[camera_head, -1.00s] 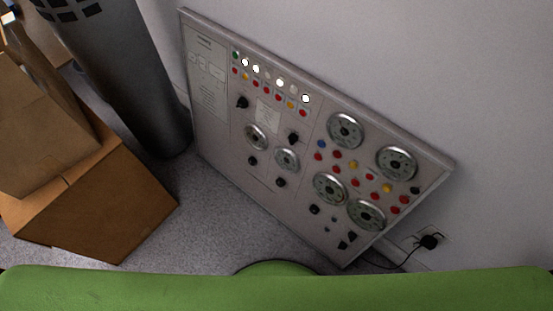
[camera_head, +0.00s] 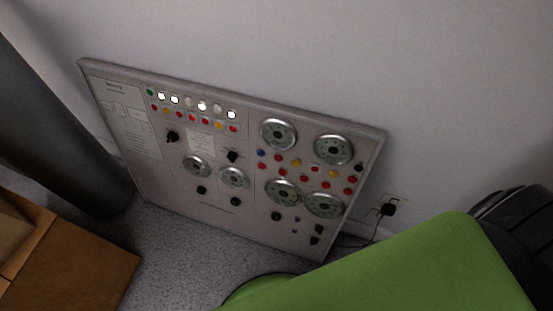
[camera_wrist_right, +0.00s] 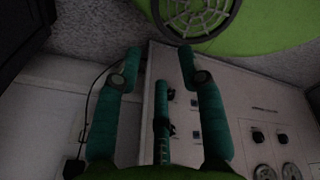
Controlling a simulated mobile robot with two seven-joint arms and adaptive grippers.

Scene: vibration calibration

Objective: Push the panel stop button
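The grey control panel (camera_head: 235,205) leans against the wall in the head view, tilted in the picture. It carries a top-left row of white lamps (camera_head: 202,105) with red and yellow buttons under it, and more red, yellow and blue buttons (camera_head: 295,162) between four large round dials. I cannot tell which button is the stop button. In the right wrist view, my right gripper (camera_wrist_right: 160,54) has its two teal fingers spread with nothing between them. The panel's edge and face (camera_wrist_right: 235,90) show beyond the fingers; no contact is visible. My left gripper is not in view.
Cardboard boxes (camera_head: 75,265) stand on the floor at lower left, with a dark grey cylinder (camera_head: 60,140) behind them. A black plug (camera_head: 388,208) with a cable sits in a wall socket right of the panel.

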